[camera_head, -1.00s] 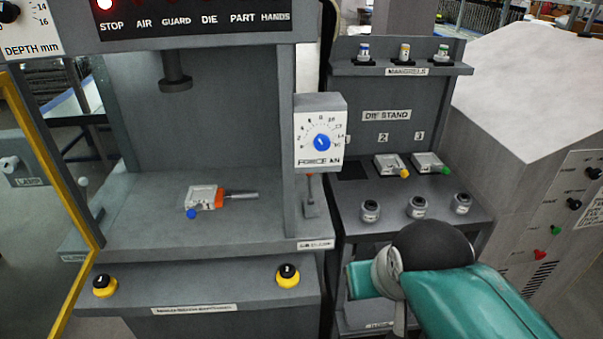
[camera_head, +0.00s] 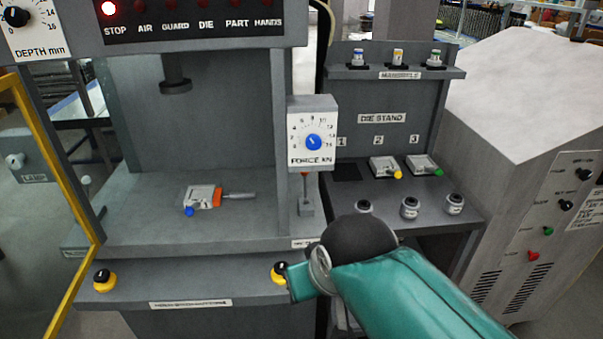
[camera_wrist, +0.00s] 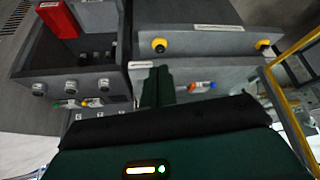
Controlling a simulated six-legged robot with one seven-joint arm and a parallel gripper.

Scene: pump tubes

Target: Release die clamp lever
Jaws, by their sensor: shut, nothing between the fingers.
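The likely die clamp lever (camera_head: 305,191) stands upright at the right front of the press bed (camera_head: 150,237), with a reddish tip just under the force dial. A small label below it is too blurred to read surely. In the wrist view I cannot make out the lever. My gripper (camera_wrist: 158,74) shows there as two dark green fingers close together, shut and empty, apart from the die (camera_wrist: 200,87). In the head view only my teal arm shows, low and in front of the bed's right corner; the fingers are hidden. The die (camera_head: 202,196) lies on the bed with an orange block and grey handle.
The force dial box (camera_head: 313,133) juts out above the lever. Yellow-ringed buttons (camera_head: 104,281) sit on the front ledge. The die stand (camera_head: 383,118) to the right holds two dies and several round parts. A yellow guard frame (camera_head: 72,200) stands at left.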

